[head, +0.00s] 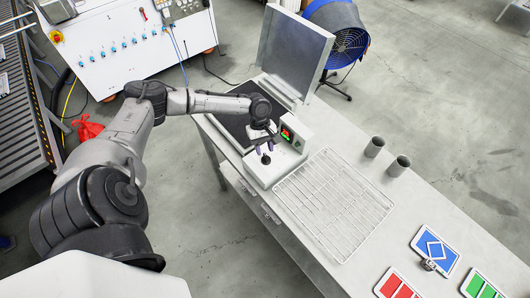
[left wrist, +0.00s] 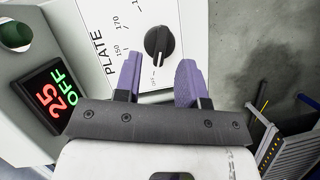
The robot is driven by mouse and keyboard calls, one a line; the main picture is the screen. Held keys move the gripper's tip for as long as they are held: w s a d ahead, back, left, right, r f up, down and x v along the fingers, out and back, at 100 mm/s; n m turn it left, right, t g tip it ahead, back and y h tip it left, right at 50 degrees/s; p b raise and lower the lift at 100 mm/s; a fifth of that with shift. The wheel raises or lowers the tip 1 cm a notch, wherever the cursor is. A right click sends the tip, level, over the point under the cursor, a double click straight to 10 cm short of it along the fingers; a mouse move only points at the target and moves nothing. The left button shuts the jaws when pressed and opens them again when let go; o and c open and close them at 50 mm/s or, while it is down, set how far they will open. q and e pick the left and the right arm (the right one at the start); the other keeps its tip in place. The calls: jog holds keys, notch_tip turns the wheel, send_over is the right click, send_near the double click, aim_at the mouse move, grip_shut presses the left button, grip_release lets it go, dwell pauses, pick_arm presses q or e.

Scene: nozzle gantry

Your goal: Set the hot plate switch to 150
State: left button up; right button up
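The hot plate (head: 254,172) is a white unit with a dark top at the left end of the bench. Its black dial switch (head: 266,160) sits on the sloped front. In the left wrist view the dial (left wrist: 160,43) has a white pointer line towards the lower, small-lettered mark, away from the printed 150 and 170. The display (left wrist: 55,97) reads a red 25 and a green OFF. My left gripper (left wrist: 158,80) is open, its purple fingers apart. The dial lies just beyond the fingertips, between their lines, apparently untouched. My right gripper is not in view.
A wire rack (head: 335,205) lies right of the hot plate. Two grey cups (head: 387,157) and coloured plates, including a blue one (head: 435,248), are farther right. An upright metal panel (head: 294,52) and a blue fan (head: 340,35) stand behind.

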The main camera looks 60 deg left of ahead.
aim_at(266, 159)
pick_arm(q)
jog(key=shift+x, duration=1.25)
jog(key=shift+c, duration=0.2)
grip_shut()
